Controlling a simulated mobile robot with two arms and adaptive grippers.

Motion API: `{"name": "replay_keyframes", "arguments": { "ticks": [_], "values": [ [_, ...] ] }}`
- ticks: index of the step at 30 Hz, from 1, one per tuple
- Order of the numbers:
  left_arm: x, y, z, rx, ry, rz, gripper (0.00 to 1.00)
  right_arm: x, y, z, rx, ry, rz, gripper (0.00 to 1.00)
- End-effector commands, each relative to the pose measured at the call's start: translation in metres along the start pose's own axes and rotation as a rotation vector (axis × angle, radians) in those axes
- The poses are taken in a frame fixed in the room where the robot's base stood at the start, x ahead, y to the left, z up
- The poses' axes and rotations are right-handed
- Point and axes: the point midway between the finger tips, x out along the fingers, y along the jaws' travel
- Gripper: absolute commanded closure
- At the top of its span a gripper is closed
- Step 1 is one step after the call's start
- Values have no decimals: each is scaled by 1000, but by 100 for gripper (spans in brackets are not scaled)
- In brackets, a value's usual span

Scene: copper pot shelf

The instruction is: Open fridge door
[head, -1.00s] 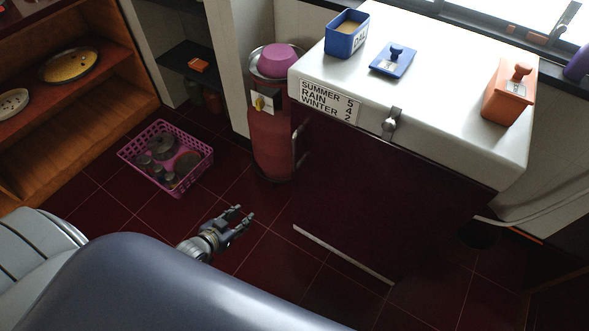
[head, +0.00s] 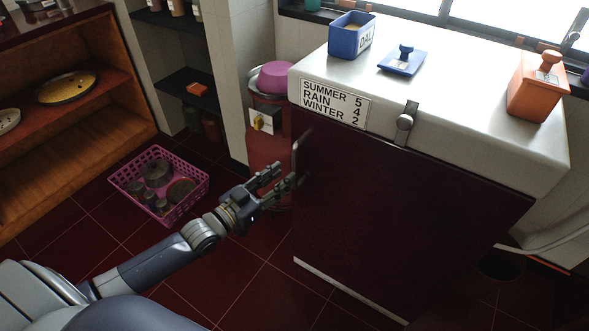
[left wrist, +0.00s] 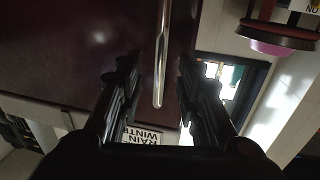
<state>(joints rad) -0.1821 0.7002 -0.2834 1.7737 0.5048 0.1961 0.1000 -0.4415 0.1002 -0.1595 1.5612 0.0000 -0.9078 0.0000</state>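The fridge has a dark maroon door (head: 400,220) under a white top (head: 455,95), and the door looks shut. Its upright metal handle (head: 297,155) is at the door's left edge. My left gripper (head: 281,180) is open, just left of the handle's lower part. In the left wrist view the shiny handle bar (left wrist: 162,60) runs between the two spread fingers of my left gripper (left wrist: 158,78), with gaps on both sides. The fingers are not closed on it. My right gripper is not in view.
A red cylinder (head: 262,150) with a pink bowl (head: 275,77) stands behind the handle side. A pink basket (head: 133,188) of pots sits on the floor at left. A blue box (head: 350,38), blue lid (head: 402,62) and orange box (head: 540,90) are on the fridge. Floor before the door is clear.

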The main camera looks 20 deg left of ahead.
Motion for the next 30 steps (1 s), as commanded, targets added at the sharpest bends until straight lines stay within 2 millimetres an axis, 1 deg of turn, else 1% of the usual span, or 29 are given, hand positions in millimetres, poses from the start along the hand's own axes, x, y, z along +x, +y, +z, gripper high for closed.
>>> {"name": "replay_keyframes", "arguments": {
  "ticks": [1, 3, 6, 10, 15, 23, 24, 26, 27, 28, 30],
  "values": [
    [10, -1, 0, 1, 3, -1, 67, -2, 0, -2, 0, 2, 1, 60],
    [22, -1, 0, 1, 4, -1, 67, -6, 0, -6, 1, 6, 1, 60],
    [36, 0, 0, 1, 1, 0, 67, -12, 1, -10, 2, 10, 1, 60],
    [49, 0, 0, 0, 1, -1, 67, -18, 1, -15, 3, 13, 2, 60],
    [57, 0, 1, 0, -2, -1, 67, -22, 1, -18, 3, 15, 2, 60],
    [58, 0, 1, 0, -2, -1, 67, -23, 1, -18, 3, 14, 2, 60],
    [58, 0, 1, 0, -2, -1, 71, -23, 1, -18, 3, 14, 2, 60],
    [58, 0, 1, 0, -2, -1, 85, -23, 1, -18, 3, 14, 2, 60],
    [58, 0, 1, 1, -2, -1, 94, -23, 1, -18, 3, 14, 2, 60],
    [58, 0, 1, 0, -2, -1, 100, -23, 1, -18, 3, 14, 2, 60],
    [58, 0, 1, 1, -2, -1, 100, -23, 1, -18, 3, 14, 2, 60]
  ]
}}
